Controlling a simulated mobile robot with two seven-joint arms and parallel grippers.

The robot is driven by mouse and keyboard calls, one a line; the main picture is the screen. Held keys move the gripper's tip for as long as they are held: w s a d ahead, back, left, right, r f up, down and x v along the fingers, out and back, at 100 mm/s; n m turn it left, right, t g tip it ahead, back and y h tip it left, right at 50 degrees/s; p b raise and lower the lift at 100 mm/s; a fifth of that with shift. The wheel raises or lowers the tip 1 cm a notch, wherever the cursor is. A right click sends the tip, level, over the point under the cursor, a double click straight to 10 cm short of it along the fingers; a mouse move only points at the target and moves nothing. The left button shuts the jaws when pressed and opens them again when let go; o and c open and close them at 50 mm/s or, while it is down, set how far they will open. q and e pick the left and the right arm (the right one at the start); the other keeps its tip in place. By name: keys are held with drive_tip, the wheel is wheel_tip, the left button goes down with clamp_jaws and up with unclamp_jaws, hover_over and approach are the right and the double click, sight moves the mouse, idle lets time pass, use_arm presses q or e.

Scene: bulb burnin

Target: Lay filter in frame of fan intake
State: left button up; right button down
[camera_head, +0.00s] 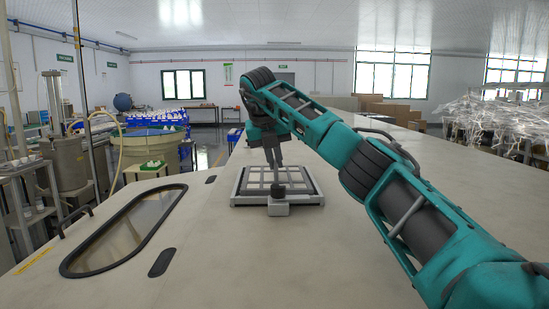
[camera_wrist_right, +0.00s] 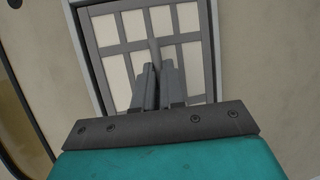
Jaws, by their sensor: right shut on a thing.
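The filter (camera_head: 262,176) is a flat panel with pale cells and a grey grid. It lies level within the outline of the light grey square frame of the fan intake (camera_head: 235,200) on the long pale top. My right gripper (camera_head: 276,165) comes down over it from above. In the right wrist view the filter (camera_wrist_right: 187,18) shows inside the frame (camera_wrist_right: 210,60), and my right gripper (camera_wrist_right: 152,72) is shut on its middle bar. I cannot tell whether the filter touches the frame's bottom or hovers slightly. The fingers hide part of the grid. My left gripper is not in view.
A small grey block with a dark knob (camera_head: 278,192) stands at the frame's near edge. An oval window (camera_head: 125,230) with a dark rim is set in the surface at left, with dark oblong plates (camera_head: 162,262) beside it. The surface in front of the frame is clear.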

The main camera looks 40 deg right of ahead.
drive_tip(key=shift+f, duration=0.2)
drive_tip(key=c, duration=1.7)
unclamp_jaws()
drive_tip(key=o, duration=0.6)
drive_tip(key=shift+c, duration=0.2)
drive_tip(key=v, duration=1.3)
drive_tip(key=shift+f, duration=0.1)
